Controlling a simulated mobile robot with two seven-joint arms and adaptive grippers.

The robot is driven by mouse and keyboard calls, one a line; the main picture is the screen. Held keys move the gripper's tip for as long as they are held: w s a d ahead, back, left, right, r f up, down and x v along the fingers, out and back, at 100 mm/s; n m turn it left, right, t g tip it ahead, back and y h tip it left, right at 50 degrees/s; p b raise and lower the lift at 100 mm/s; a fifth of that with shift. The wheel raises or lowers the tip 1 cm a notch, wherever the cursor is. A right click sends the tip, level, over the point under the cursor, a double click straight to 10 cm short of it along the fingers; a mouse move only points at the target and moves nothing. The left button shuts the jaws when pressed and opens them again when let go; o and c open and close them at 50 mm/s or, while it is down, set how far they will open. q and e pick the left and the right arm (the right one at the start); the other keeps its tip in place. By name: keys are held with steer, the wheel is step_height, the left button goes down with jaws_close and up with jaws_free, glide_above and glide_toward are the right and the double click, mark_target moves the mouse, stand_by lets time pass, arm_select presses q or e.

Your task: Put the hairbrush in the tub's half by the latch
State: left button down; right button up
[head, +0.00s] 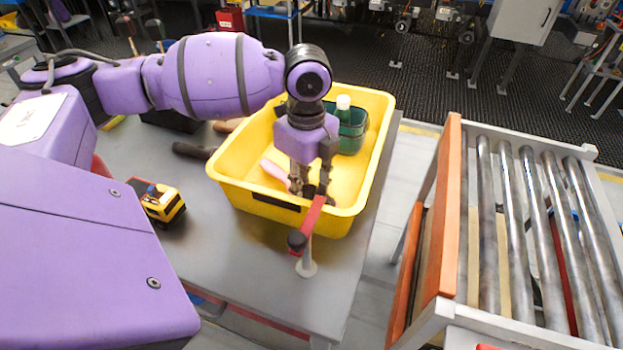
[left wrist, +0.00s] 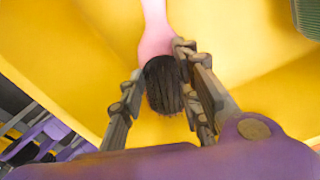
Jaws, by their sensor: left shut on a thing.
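The hairbrush has a pink handle (head: 272,170) and a dark bristled head, clear in the left wrist view (left wrist: 163,85). My left gripper (head: 309,190) points down into the near part of the yellow tub (head: 225,172). In the left wrist view its fingers (left wrist: 158,78) are shut around the bristled head, and the handle extends away over the yellow floor. Whether the brush touches the floor is unclear. My right gripper is out of view.
A green container (head: 352,135) and a white-capped bottle (head: 343,103) occupy the tub's far right. A yellow toy truck (head: 163,203) and dark-handled item (head: 192,150) lie left of it. A roller conveyor (head: 515,230) with an orange-brown side board (head: 447,205) stands right, across a gap.

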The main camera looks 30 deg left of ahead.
mark_target(307, 185)
arm_select(q)
step_height(307, 185, down, 2)
steer(key=shift+f, duration=0.1)
steer(key=c, duration=1.3)
jaws_free()
steer(key=r, duration=0.8)
steer(key=r+p, duration=0.1)
steer(key=r, duration=0.3)
steer(key=shift+w+r, duration=0.15)
steer(key=shift+w, duration=0.1)
